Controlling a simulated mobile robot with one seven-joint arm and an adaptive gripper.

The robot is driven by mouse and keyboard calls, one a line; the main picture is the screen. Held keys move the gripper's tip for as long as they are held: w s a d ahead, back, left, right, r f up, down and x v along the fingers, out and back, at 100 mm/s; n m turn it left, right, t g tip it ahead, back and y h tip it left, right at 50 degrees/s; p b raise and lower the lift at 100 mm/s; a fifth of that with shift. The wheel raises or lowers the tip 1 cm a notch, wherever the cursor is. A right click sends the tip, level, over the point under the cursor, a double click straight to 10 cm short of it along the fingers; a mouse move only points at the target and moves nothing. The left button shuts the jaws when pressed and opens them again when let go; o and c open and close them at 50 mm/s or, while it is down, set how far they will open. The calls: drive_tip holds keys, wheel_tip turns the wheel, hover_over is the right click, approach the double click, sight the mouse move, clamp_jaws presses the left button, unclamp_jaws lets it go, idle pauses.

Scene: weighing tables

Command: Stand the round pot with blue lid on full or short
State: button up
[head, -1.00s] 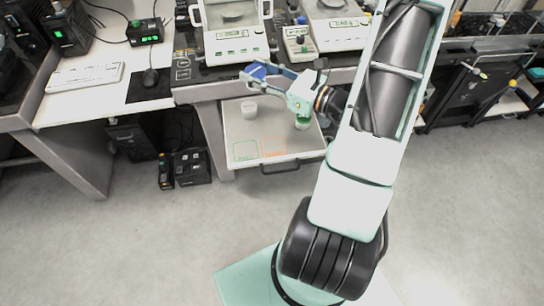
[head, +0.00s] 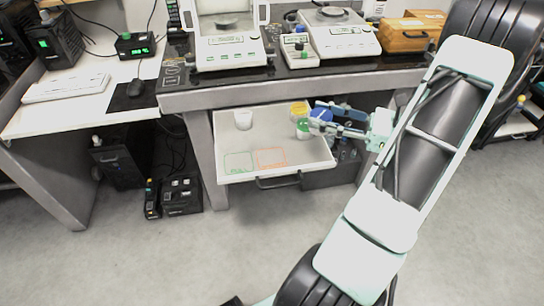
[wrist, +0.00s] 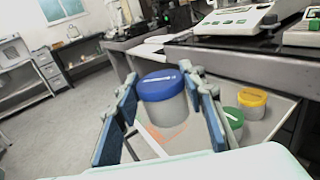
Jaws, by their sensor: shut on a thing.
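The round pot with blue lid (head: 320,115) is between the fingers of my gripper (head: 322,119), at the right side of the open drawer. In the wrist view the blue-lidded pot (wrist: 165,98) is upright, with a pale label on its lid and a finger on each side of its grey body. My gripper (wrist: 163,112) is shut on it. A green outline (head: 239,162) and an orange outline (head: 271,158) lie side by side near the drawer's front, both empty. Their lettering is too small to read.
The table (head: 190,100) with balances overhangs behind. The drawer's front middle is clear.

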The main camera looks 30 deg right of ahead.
drive_tip(key=w+a+f+b, duration=0.1)
drive_tip(key=w+a+f, duration=0.1)
drive_tip(key=a, duration=0.1)
drive_tip(key=w+a+f+b, duration=0.1)
drive_tip(key=w+a+f, duration=0.1)
drive_tip(key=a+f, duration=0.1)
drive_tip(key=w+a+f+b, duration=0.1)
drive_tip(key=w+a+f, duration=0.1)
drive_tip(key=a, duration=0.1)
drive_tip(key=shift+f, duration=0.2)
drive_tip(key=f, duration=0.1)
drive_tip(key=a+f+b, duration=0.1)
drive_tip(key=f, duration=0.2)
drive_tip(key=shift+w+a+f+b, duration=0.15)
drive_tip(key=shift+w+f+b, duration=0.15)
drive_tip(key=shift+w+b, duration=0.1)
drive_tip(key=shift+f, duration=0.1)
drive_tip(key=shift+f, duration=0.15)
drive_tip(key=o, duration=1.4)
drive_tip(key=shift+c, duration=0.2)
